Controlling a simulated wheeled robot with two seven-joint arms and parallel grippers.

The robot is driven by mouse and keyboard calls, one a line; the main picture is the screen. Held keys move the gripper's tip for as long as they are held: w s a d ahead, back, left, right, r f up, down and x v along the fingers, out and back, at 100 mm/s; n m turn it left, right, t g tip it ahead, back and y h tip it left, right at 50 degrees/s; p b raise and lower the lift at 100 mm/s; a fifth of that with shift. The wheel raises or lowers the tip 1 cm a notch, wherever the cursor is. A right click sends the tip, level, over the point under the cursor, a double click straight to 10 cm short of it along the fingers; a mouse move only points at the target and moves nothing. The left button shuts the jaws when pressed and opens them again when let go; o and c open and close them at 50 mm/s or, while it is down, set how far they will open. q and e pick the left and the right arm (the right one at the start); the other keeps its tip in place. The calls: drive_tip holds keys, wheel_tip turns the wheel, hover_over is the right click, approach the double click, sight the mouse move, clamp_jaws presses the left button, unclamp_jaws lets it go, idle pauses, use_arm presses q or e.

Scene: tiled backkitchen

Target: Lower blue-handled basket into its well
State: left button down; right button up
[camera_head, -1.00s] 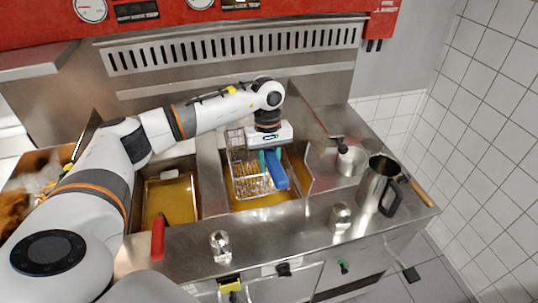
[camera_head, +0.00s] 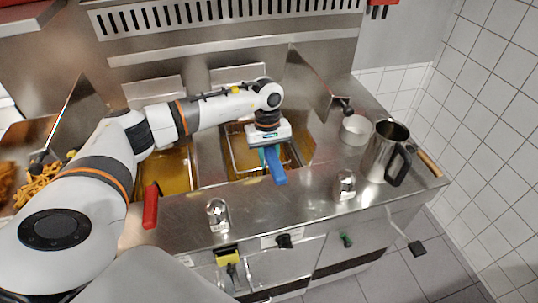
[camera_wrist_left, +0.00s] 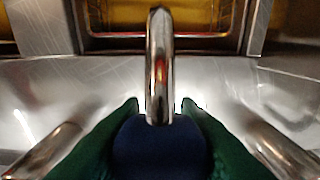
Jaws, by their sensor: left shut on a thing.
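The wire fry basket (camera_head: 246,152) sits low inside the right-hand well (camera_head: 233,178), which holds yellow oil. Its blue handle (camera_head: 277,172) points forward over the well's front edge. My left gripper (camera_head: 268,150) is shut on this handle from above and partly hides the basket. In the left wrist view, the green fingertips (camera_wrist_left: 158,108) flank the dark blue handle (camera_wrist_left: 160,148), and a shiny metal rod runs from it toward the oil. Whether the basket rests on the well's bottom or hangs cannot be told. My right gripper is not in view.
A second oil well (camera_head: 175,172) lies to the left, with a red handle (camera_head: 150,205) in front. A shaker (camera_head: 217,215), another shaker (camera_head: 344,185), a metal jug (camera_head: 385,155) and a small pot (camera_head: 356,129) stand on the steel counter. An upright metal panel (camera_head: 307,88) stands right of the basket.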

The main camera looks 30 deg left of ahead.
use_arm(q)
drive_tip(key=shift+f+b, duration=2.2)
drive_tip(key=shift+f, duration=0.65)
drive_tip(key=shift+f+b, duration=0.35)
drive_tip(key=shift+b, duration=0.25)
drive_tip(key=c, duration=1)
unclamp_jaws()
